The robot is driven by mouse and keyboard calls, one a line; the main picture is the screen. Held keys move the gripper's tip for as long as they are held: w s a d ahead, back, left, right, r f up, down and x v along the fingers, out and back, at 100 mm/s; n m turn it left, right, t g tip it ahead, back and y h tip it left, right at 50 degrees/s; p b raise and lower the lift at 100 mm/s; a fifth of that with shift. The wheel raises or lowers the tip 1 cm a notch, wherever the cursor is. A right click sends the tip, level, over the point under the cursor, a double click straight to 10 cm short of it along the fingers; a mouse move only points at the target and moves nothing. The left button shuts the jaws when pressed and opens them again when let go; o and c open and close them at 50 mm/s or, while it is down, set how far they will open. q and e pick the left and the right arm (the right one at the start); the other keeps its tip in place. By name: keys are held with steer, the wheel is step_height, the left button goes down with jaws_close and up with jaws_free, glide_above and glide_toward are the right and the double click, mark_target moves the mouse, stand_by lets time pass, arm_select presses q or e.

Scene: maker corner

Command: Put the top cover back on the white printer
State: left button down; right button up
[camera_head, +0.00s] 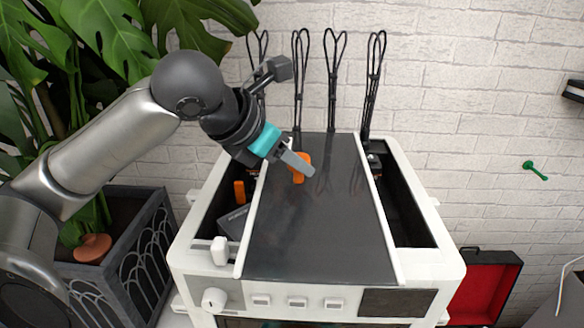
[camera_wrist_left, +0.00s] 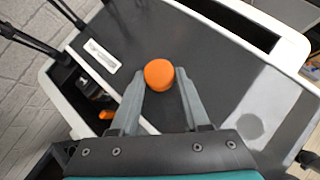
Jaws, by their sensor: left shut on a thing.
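The white printer (camera_head: 430,262) stands against the brick wall. Its top cover (camera_head: 320,225) is a dark glossy panel with white side edges and an orange knob (camera_head: 301,170). The cover lies over the middle of the printer's top opening, with dark gaps at its left and right. My left gripper (camera_head: 304,164) is shut on the orange knob. In the left wrist view the two grey fingers (camera_wrist_left: 161,82) stand on either side of the knob (camera_wrist_left: 158,74). Whether the cover touches the printer frame or hovers is unclear. My right gripper is not in view.
Black cable loops (camera_head: 333,75) rise behind the printer. A leafy plant in a dark planter (camera_head: 120,250) stands at the left. A red open case (camera_head: 483,290) lies at the lower right. A green item (camera_head: 535,170) shows against the wall.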

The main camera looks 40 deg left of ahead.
arm_select(q)
steer(key=shift+f, duration=0.3)
steer(key=shift+f+b, duration=0.55)
steer(key=shift+f, duration=0.1)
steer(key=shift+c, duration=1.9)
jaws_free()
steer(key=shift+r+p, duration=0.45)
steer(key=shift+r, duration=0.1)
steer(key=shift+s+a+r, duration=0.1)
steer(key=shift+s+r, duration=0.05)
steer(key=shift+r, duration=0.15)
steer(key=b+v, duration=0.1)
steer(key=v, duration=1)
steer(key=shift+s+b, duration=0.2)
steer(key=shift+b, duration=0.2)
